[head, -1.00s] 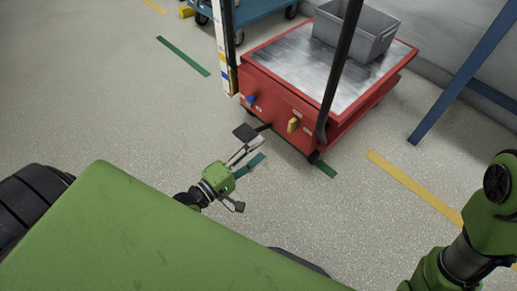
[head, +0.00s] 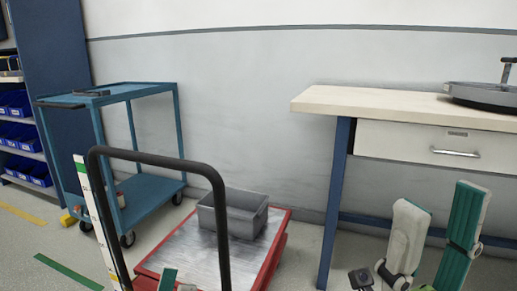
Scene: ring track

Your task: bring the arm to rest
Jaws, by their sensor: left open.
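My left gripper (head: 178,283) shows only as fingertips at the bottom edge, one green and one pale, in front of the red cart (head: 277,262). It is open; the rest of it and its arm are out of frame. My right gripper (head: 438,215) stands at the lower right with its two pale, green-edged fingers pointing up. They are apart with nothing between them. It appears in front of the workbench (head: 345,100).
The red cart has a black push handle (head: 219,200) and carries a grey bin (head: 238,218). A blue trolley (head: 150,190) and shelves with blue bins (head: 38,172) stand at the left. A round dark-rimmed object (head: 485,95) lies on the workbench. Floor shows at lower left.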

